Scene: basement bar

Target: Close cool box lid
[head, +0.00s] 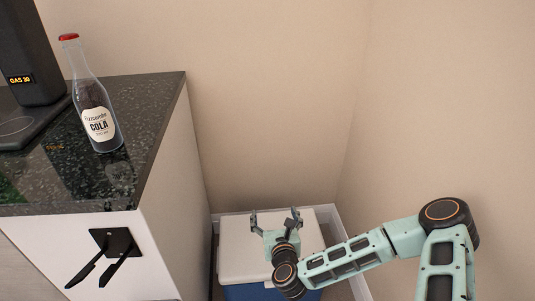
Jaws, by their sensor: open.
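The cool box has a blue body (243,293) and a white lid (238,250), and stands on the floor in the corner at the bottom centre of the head view. The lid lies over the body, its front edge just above the blue; I cannot tell whether it is fully shut. My gripper (273,218) is open and empty, with its fingers pointing toward the back wall. It appears over the far part of the lid; I cannot tell whether it touches it. My gripper and arm hide the lid's middle and right part.
A dark stone counter (155,125) over a white cabinet (165,200) stands left of the cool box. A cola bottle (98,118) and a dark machine (30,55) are on it. A black bracket (112,245) sticks out from the cabinet. Beige walls close in behind and right.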

